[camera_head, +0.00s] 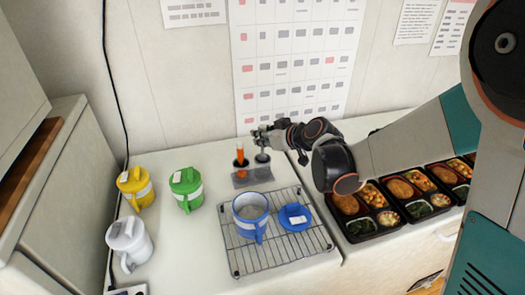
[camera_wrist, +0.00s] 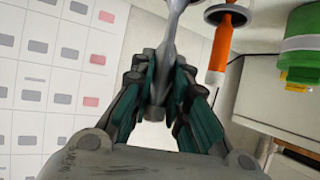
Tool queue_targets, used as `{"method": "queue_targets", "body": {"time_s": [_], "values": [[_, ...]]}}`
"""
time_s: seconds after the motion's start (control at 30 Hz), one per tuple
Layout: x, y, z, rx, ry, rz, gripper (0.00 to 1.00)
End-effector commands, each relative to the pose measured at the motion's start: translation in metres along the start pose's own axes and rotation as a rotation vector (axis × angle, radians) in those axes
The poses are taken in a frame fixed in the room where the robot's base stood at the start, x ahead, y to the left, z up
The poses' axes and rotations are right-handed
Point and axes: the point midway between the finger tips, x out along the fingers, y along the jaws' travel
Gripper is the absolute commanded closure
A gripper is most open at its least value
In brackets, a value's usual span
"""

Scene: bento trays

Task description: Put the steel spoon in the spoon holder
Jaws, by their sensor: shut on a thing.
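My gripper (camera_head: 262,133) is shut on the steel spoon (camera_head: 262,147) above the back of the counter. In the wrist view the gripper's fingers (camera_wrist: 158,90) close on the spoon (camera_wrist: 168,45), which runs out past the top edge. The spoon holder (camera_head: 252,178) is a grey stand below the gripper. An orange-handled utensil (camera_head: 240,155) stands upright in its left ring; the handle also shows in the wrist view (camera_wrist: 219,50), beside the spoon. The spoon is over the holder's right ring (camera_head: 262,158); I cannot tell whether its lower end is inside.
A wire rack (camera_head: 245,262) holds a blue mug (camera_head: 250,212) and a blue lid (camera_head: 295,217). Yellow (camera_head: 135,186), green (camera_head: 186,188) and white (camera_head: 128,243) mugs stand left. Bento trays (camera_head: 373,228) lie under my arm at right. The wall is close behind the holder.

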Motion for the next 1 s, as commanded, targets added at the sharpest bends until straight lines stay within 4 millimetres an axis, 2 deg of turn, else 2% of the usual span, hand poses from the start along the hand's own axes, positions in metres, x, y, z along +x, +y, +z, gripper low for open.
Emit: {"method": "queue_targets", "body": {"time_s": [0.17,0.4,0.77,0.8,0.87,1.0], "values": [[0.005,0.000,0.010,0.000,0.000,0.000,1.00],[0.021,0.000,0.039,0.000,0.000,0.000,1.00],[0.023,0.000,0.042,0.000,0.000,0.000,1.00],[0.023,0.000,0.042,0.000,0.000,0.000,0.80],[0.022,0.000,0.041,0.000,0.000,0.000,0.66],[0.022,0.000,0.041,0.000,0.000,0.000,0.64]]}}
